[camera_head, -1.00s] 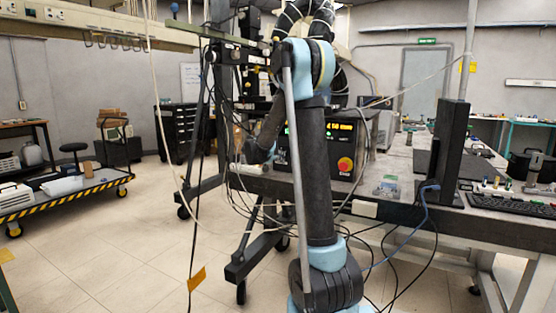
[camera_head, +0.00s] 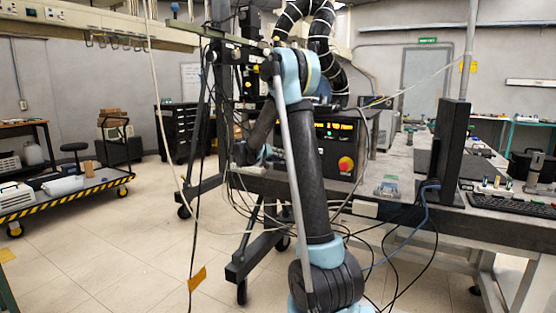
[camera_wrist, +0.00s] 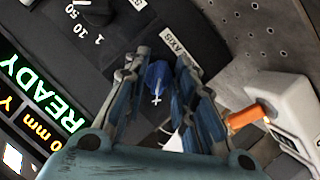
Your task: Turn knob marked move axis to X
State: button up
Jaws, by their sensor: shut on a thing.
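In the wrist view, a blue knob (camera_wrist: 158,76) stands on a dark panel (camera_wrist: 112,50), just below a white label reading AXIS (camera_wrist: 180,46). My gripper (camera_wrist: 160,72) has one finger on each side of the knob and is shut on it. A small white cross-shaped mark shows at the knob's lower end. The fingers hide the markings around the knob, so its setting cannot be read. In the head view, my gripper (camera_head: 246,155) is low at the left end of the black control box (camera_head: 325,148); the knob is hidden there.
A lit display reading READY (camera_wrist: 45,95) is left of my gripper in the wrist view. A white box (camera_wrist: 288,105) with an orange part (camera_wrist: 248,116) is close at right. A red button (camera_head: 345,164) is on the control box. Cables hang below the bench.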

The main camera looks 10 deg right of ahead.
jog(key=shift+w+n+h, duration=0.1)
jog(key=shift+n+h, duration=0.2)
jog(key=shift+n, duration=0.3)
grip_shut()
jog(key=o, duration=0.7)
grip_release()
jog(key=v, duration=1.1)
jog(key=shift+a, duration=0.4)
